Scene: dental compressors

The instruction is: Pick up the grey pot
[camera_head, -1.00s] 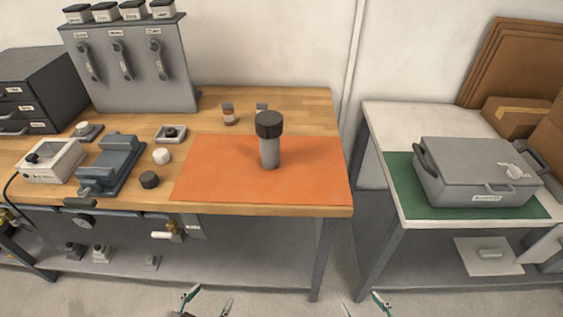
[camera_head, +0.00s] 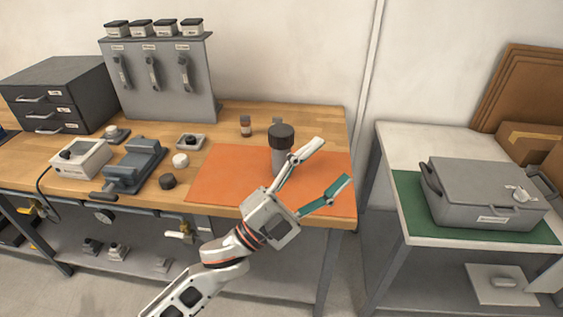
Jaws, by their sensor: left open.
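The grey pot (camera_head: 279,155) is a small upright grey cylinder with a wide black top. It stands on the orange mat (camera_head: 222,178) on the wooden workbench. My left gripper (camera_head: 332,163) is open and empty, its two fingers spread and pointing up and right. In the picture its upper finger overlaps the pot's lower right side, hiding part of it; I cannot tell whether they touch. My right gripper is out of view.
A grey vise-like block (camera_head: 136,166), a white box (camera_head: 81,160) and small knobs lie left of the mat. A lidded grey case (camera_head: 486,192) sits on a separate table at right, across a gap.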

